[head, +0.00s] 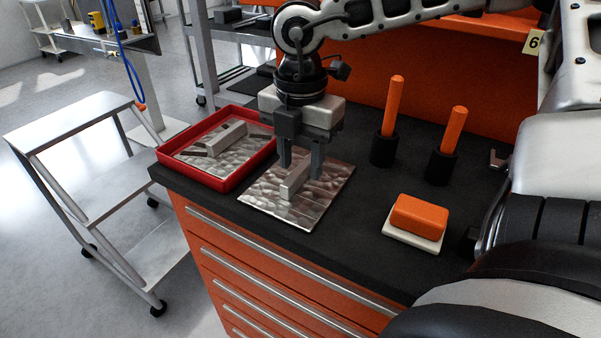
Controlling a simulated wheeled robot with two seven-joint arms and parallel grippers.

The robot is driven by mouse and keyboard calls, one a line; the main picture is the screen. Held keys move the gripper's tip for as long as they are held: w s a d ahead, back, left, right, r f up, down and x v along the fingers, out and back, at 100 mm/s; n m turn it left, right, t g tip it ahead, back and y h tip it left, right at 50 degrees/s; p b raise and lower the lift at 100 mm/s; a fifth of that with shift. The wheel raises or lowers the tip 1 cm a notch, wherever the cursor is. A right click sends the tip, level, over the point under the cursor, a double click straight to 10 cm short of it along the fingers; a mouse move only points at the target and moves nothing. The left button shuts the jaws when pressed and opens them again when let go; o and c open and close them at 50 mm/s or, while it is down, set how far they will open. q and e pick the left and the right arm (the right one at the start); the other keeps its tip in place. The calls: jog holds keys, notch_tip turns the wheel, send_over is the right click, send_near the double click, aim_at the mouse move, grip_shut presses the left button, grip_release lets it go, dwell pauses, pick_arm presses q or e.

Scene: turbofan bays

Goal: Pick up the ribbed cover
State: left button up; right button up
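A square metal cover (322,196) with a dimpled, shiny face lies flat on the black worktop. A raised grey bar (294,181) stands across its middle like a handle; I take this to be the ribbed cover, though clear ribs do not show. Part of the cover is hidden behind the fingers. My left gripper is not in view.
A red tray (223,184) left of the cover holds a similar metal piece with a bar (226,138). Orange rods stand in black holders (384,148) (440,167). An orange block (419,214) sits on a white pad at right. A metal cart (70,119) stands left.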

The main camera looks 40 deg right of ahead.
jog(key=shift+f, duration=0.7)
grip_shut()
jog(key=shift+r, duration=0.2)
